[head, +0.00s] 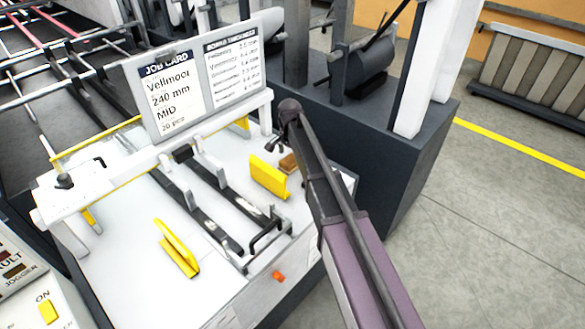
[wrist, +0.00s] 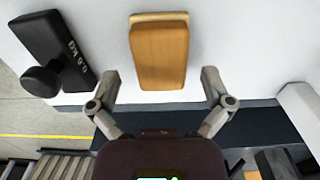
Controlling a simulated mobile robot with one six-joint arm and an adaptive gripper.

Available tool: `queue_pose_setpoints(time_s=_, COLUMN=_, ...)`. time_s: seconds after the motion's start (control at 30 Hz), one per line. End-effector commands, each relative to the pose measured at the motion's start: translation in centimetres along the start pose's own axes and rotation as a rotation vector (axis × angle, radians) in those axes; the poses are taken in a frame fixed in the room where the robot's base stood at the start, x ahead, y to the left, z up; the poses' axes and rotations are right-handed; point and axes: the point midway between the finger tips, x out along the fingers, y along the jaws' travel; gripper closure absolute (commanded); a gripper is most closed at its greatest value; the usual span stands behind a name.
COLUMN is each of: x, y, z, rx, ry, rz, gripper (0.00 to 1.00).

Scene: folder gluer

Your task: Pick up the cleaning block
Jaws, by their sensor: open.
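The cleaning block looks like a small brown wooden block with a paler strip at its far edge. In the head view the block (head: 289,163) shows small beside a yellow guide, partly hidden by my arm. My gripper (wrist: 160,74) is open and empty, its fingers spread on either side of the block's near end. I cannot tell its height above the block. In the head view the gripper (head: 276,146) shows small and dark.
A black piece with a round knob (wrist: 52,50) lies left of the block in the wrist view. In the head view, a yellow guide (head: 268,176) stands close to the block. A job card board (head: 200,80) rises behind, and dark rails (head: 205,205) run alongside.

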Motion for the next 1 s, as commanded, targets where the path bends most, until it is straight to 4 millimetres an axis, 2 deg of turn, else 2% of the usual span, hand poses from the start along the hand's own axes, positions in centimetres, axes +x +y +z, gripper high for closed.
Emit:
queue_pose_setpoints(time_s=0.03, x=0.8, y=0.0, z=0.0, rx=0.0, ry=0.0, rz=0.0, gripper=0.0)
queue_pose_setpoints(time_s=0.1, x=1.3, y=0.0, z=0.0, rx=0.0, ry=0.0, rz=0.0, gripper=0.0)
queue_pose_setpoints(time_s=0.3, x=2.2, y=0.0, z=0.0, rx=0.0, ry=0.0, rz=0.0, gripper=0.0)
queue_pose_setpoints(time_s=0.97, x=2.2, y=0.0, z=0.0, rx=0.0, ry=0.0, rz=0.0, gripper=0.0)
queue_pose_setpoints(time_s=1.0, x=2.2, y=0.0, z=0.0, rx=0.0, ry=0.0, rz=0.0, gripper=0.09)
